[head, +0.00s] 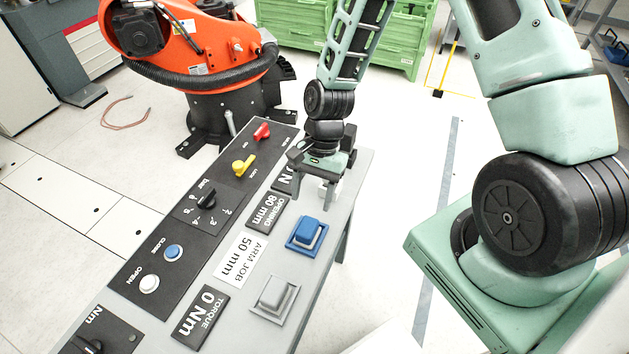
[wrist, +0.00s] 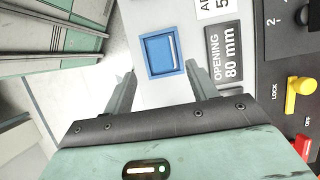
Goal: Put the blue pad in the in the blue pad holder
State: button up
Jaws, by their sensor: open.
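My gripper (head: 316,196) is above the console, behind the blue pad in the head view. In the wrist view my gripper (wrist: 161,72) has its fingers apart and empty, pointing towards the pad, not around it.
A grey pad and holder (head: 274,297) sit nearer on the console. Labels and a black control panel with knobs and buttons (head: 173,252) run along the left side. An orange robot (head: 190,45) and green drawers (head: 300,22) stand behind.

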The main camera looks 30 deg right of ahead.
jog(key=s+a+r+n+t+h, duration=0.1)
jog(key=s+a+r+n, duration=0.3)
jog(key=s+r+n, duration=0.3)
jog(key=s+a+r+n+t+h, duration=0.1)
jog(key=s+a+r+n+h, duration=0.1)
jog(key=s+a+r+n, duration=0.3)
jog(key=s+r+n, duration=0.3)
jog(key=r+n, duration=0.3)
jog(key=r, duration=0.3)
jog(key=shift+r+n+t, duration=0.2)
jog(key=shift+n+t, duration=0.1)
jog(key=shift+t, duration=0.1)
